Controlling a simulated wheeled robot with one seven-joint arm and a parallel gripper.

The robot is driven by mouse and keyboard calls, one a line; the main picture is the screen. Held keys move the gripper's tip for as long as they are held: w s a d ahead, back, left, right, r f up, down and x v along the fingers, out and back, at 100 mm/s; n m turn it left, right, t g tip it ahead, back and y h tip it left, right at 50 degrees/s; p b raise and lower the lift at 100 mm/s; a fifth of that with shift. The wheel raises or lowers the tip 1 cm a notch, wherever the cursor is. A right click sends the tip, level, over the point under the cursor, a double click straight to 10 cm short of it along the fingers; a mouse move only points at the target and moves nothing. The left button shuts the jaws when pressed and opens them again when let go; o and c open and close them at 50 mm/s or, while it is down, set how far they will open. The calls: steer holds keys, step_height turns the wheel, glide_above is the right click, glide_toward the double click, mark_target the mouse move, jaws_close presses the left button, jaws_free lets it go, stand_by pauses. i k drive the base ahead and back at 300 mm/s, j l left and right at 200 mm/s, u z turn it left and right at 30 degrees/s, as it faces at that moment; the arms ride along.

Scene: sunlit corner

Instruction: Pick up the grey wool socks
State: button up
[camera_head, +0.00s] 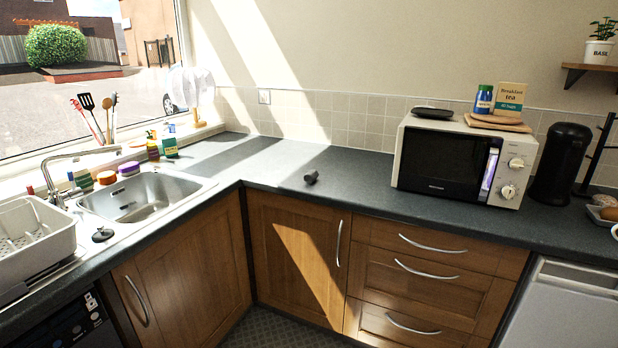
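A small dark grey rolled bundle (311,178), which looks like the grey wool socks, lies on the dark worktop (345,180). It is near the front edge, left of the microwave, beside the boundary between a sunlit patch and shade. Its fabric is too small to make out. My gripper is not in view.
A microwave (462,160) with several items on top stands to the right, with a black canister (560,164) beyond it. A sink (143,196) and a dish rack (32,238) are at left. The worktop around the bundle is clear. Closed wooden cupboards (298,255) stand below.

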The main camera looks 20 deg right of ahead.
mark_target(312, 175)
steer(key=i+l+z, duration=0.15)
steer(key=i, duration=0.45)
steer(key=i+z, duration=0.2)
steer(key=i, duration=0.4)
steer(key=i+j+z, duration=0.15)
steer(key=i, duration=0.4)
steer(key=i+j+z, duration=0.2)
steer(key=i, duration=0.4)
steer(key=i+l+z, duration=0.15)
steer(key=i+l, duration=0.15)
